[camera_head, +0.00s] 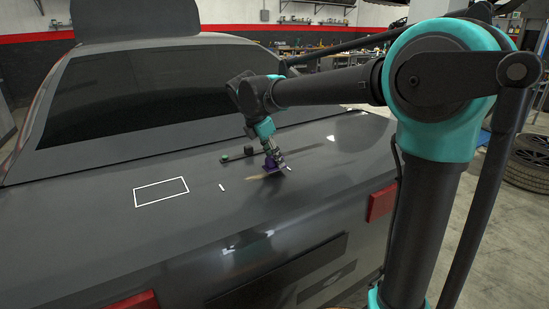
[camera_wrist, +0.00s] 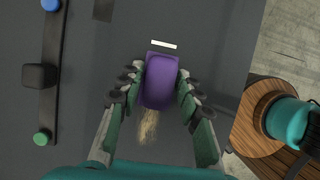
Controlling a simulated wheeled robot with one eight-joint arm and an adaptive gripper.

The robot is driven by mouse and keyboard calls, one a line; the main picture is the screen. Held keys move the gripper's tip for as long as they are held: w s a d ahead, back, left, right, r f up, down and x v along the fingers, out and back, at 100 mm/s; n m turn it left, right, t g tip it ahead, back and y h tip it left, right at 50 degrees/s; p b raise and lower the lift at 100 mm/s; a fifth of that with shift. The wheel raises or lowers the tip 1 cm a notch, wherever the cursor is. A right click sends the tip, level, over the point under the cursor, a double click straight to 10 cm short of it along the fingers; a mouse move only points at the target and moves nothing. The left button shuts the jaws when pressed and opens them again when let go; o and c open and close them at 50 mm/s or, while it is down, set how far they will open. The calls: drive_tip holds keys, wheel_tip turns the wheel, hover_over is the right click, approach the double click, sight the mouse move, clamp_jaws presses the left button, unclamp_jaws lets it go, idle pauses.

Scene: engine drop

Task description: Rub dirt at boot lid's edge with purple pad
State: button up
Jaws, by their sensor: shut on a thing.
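The purple pad (camera_wrist: 160,82) is between the fingers of my gripper (camera_wrist: 158,88) in the wrist view, and the gripper is shut on it. In the head view the purple pad (camera_head: 269,163) is low at the boot lid (camera_head: 200,225), under my gripper (camera_head: 272,160). Whether the pad touches the lid I cannot tell. A tan dirt smear (camera_wrist: 148,126) shows on the lid just below the pad in the wrist view. It also shows as a pale patch (camera_head: 256,178) left of the pad in the head view. Any dirt under the pad is hidden.
A dark bar with a blue knob (camera_wrist: 50,5), a black block (camera_wrist: 39,76) and a green knob (camera_wrist: 41,138) lies on the lid. A white-outlined rectangle (camera_head: 161,192) and a short white mark (camera_head: 222,187) are left of the pad. Tyres (camera_head: 529,165) stand at right.

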sight(265, 169)
drive_tip(key=shift+f, duration=0.6)
idle(0.3)
drive_tip(key=shift+s+a+r, duration=0.1)
drive_tip(key=shift+s+a, duration=0.35)
drive_tip(key=shift+a, duration=0.2)
drive_tip(key=shift+s+a+f, duration=0.1)
drive_tip(key=shift+s+a, duration=0.35)
drive_tip(key=shift+a, duration=0.15)
drive_tip(key=shift+s+a+f, duration=0.1)
drive_tip(key=shift+s+a, duration=0.3)
drive_tip(key=shift+a, duration=0.2)
drive_tip(key=shift+r, duration=0.1)
drive_tip(key=shift+a+r, duration=0.15)
drive_tip(key=shift+r, duration=0.25)
drive_tip(key=shift+s+a, duration=0.55)
drive_tip(key=shift+a, duration=0.25)
drive_tip(key=shift+s+a, duration=0.55)
drive_tip(key=shift+a, duration=0.25)
drive_tip(key=shift+s+a, duration=0.55)
drive_tip(key=shift+a, duration=0.25)
drive_tip(key=shift+f, duration=0.4)
